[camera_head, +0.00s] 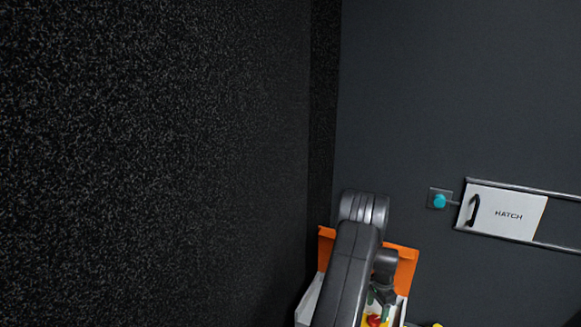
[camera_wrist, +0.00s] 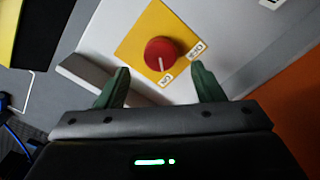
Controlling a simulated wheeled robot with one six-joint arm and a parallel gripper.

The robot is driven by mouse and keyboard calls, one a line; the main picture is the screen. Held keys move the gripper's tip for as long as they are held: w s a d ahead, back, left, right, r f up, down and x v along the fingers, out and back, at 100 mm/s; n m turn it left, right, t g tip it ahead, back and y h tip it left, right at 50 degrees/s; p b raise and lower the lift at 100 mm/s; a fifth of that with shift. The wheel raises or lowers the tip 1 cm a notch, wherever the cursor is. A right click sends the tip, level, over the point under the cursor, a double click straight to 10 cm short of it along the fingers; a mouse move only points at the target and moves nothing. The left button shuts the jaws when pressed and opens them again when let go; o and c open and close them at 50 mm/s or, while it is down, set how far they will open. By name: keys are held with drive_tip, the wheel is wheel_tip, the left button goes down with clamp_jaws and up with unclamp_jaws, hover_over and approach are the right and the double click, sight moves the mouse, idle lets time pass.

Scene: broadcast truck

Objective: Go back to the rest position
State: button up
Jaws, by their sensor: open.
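My gripper (camera_wrist: 160,90) is open, its two green fingers apart with nothing between them in the wrist view. Beyond the fingertips is a red round knob (camera_wrist: 161,54) with a white line, on a yellow plate (camera_wrist: 130,42) on a light panel. The knob lies just ahead of the gap and the fingers look apart from it. In the head view my arm reaches down at the bottom centre, and the red knob (camera_head: 374,320) shows beside it, partly cut off. My gripper is mostly hidden there.
An orange panel (camera_head: 405,262) stands behind my arm and also shows in the wrist view (camera_wrist: 290,100). To the right is a white sliding hatch (camera_head: 508,214) with a black handle and rails, beside a teal knob (camera_head: 440,201).

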sight(375, 319)
wheel_tip(375, 319, up, 9)
drive_tip(key=p, duration=0.3)
wheel_tip(375, 319, down, 14)
drive_tip(key=b, duration=0.5)
drive_tip(key=shift+f, duration=0.1)
drive_tip(key=n, duration=0.4)
drive_tip(key=n+p, duration=0.1)
drive_tip(key=n, duration=0.6)
drive_tip(key=shift+n+p, duration=0.4)
drive_tip(key=n+p, duration=0.1)
drive_tip(key=n, duration=0.3)
drive_tip(key=shift+r+p, duration=0.4)
drive_tip(key=shift+r, duration=0.5)
drive_tip(key=shift+a, duration=0.1)
